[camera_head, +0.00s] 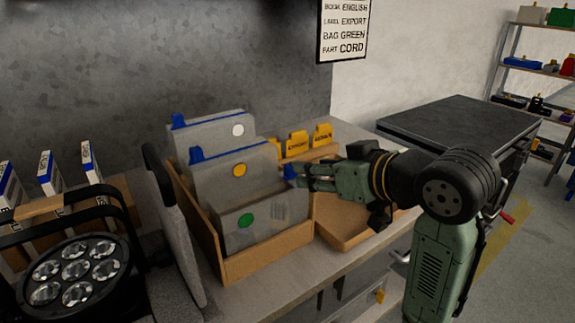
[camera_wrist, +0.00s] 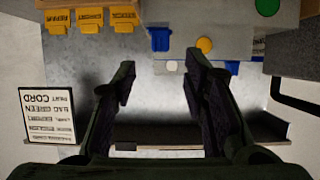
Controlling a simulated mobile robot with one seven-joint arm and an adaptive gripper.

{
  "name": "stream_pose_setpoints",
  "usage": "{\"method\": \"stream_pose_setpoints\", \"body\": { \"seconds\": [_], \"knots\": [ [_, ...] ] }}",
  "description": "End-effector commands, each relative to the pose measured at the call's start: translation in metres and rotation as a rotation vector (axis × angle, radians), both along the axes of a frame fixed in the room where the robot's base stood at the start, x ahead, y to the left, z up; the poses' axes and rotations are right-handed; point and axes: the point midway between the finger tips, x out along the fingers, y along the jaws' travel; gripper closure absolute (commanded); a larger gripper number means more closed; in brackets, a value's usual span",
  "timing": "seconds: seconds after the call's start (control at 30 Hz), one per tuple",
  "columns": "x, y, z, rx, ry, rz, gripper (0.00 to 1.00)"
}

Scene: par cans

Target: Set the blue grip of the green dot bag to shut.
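The green dot bag (camera_head: 262,222) is the front grey bag in a cardboard box (camera_head: 268,262), with its green dot facing the head camera. Its blue grip (camera_head: 290,171) shows at the bag's right end, partly hidden by my gripper (camera_head: 300,175). In the wrist view the blue grip (camera_wrist: 160,39) lies just beyond and between the fingertips of my gripper (camera_wrist: 161,70). The fingers are apart with nothing between them. I see no clear contact. The green dot (camera_wrist: 267,6) is at the wrist view's top edge. I cannot tell the grip's exact setting.
Behind stand a yellow dot bag (camera_head: 215,178) and a white dot bag (camera_head: 208,133), with blue grips at their left ends. Yellow tabs (camera_head: 298,142) stand behind my gripper. An open tray (camera_head: 345,228) lies right of the box. A par can (camera_head: 75,270) is at left.

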Motion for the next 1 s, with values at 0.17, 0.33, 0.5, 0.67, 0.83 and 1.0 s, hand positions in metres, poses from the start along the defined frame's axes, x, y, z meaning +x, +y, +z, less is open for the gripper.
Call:
{"method": "stream_pose_setpoints", "body": {
  "seconds": [0.17,0.33,0.5,0.67,0.83,1.0],
  "knots": [
    [0.026,0.020,-0.013,0.001,0.003,0.004,0.60],
    [0.049,0.036,-0.025,0.002,0.002,0.002,0.60],
    [0.063,0.047,-0.032,0.002,0.000,0.001,0.60],
    [0.068,0.050,-0.034,0.001,-0.002,0.000,0.60],
    [0.068,0.050,-0.035,0.001,-0.002,0.000,0.60],
    [0.068,0.050,-0.034,0.001,-0.002,0.000,0.68]
  ]
}}
